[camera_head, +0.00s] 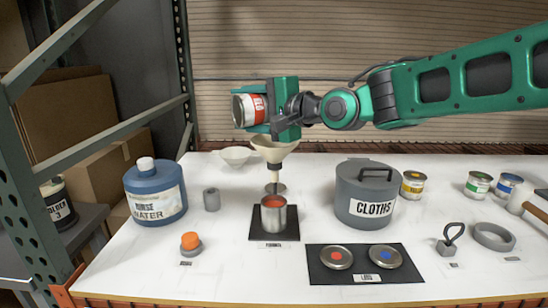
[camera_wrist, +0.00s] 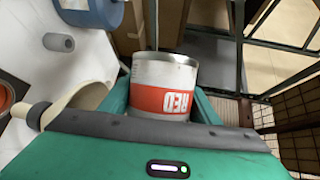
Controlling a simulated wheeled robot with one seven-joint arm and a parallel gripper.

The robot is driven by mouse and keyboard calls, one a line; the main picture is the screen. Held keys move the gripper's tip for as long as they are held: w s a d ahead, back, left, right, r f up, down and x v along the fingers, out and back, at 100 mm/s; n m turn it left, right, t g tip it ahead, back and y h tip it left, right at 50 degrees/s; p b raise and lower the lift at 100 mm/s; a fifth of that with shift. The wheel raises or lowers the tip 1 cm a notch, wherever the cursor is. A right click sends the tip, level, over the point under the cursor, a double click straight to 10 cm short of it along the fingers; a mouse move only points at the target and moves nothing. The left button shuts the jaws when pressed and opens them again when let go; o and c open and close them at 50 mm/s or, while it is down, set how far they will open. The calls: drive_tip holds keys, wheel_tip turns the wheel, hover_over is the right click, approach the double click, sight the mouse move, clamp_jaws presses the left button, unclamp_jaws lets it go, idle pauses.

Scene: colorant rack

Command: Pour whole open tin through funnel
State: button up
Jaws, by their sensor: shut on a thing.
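My gripper (camera_head: 268,110) is shut on a tin with a red RED label (camera_head: 247,108) and holds it above the table, tilted onto its side. The held tin also shows in the wrist view (camera_wrist: 164,83), between the fingers; its inside is hidden there. A cream funnel (camera_head: 275,150) is on a stand just below and to the right of the tin, apart from it. A metal can (camera_head: 274,222) holding red-orange colorant stands upright on a dark mat (camera_head: 256,236) in front of the funnel stand. The funnel also shows in the wrist view (camera_wrist: 88,96).
A blue water jug (camera_head: 155,193) and grey cylinder (camera_head: 211,199) stand left. A CLOTHS pot (camera_head: 364,195) stands right of the can. Small tins (camera_head: 413,184) are at the back right. Two lids lie on a black mat (camera_head: 365,277) in front. A white bowl (camera_head: 235,156) sits behind.

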drive_tip(key=shift+w+d+r+m+y+p, duration=0.15)
drive_tip(key=shift+d+r+m+y+p, duration=0.15)
drive_tip(key=shift+m, duration=0.4)
drive_tip(key=shift+w+d+r+m+y+p, duration=0.15)
drive_tip(key=shift+r+m+y+p, duration=0.2)
drive_tip(key=shift+m, duration=0.35)
idle(0.8)
drive_tip(key=shift+w+d+r+m+t+y+p, duration=0.1)
drive_tip(key=shift+d+r+m+t+y+p, duration=0.15)
drive_tip(key=shift+m, duration=0.4)
drive_tip(key=shift+w+d+r+m+t+p, duration=0.15)
drive_tip(key=shift+m+t+p, duration=0.2)
drive_tip(key=shift+m, duration=0.3)
idle(0.3)
drive_tip(key=shift+s, duration=0.15)
drive_tip(key=n, duration=0.1)
drive_tip(key=a+n, duration=0.1)
drive_tip(key=f+n+g+h, duration=0.1)
drive_tip(key=n, duration=0.1)
drive_tip(key=shift+s+a+f, duration=0.1)
drive_tip(key=shift+s+a, duration=0.15)
drive_tip(key=shift+s, duration=0.15)
drive_tip(key=shift+f+n+h, duration=0.3)
drive_tip(key=shift+n, duration=0.2)
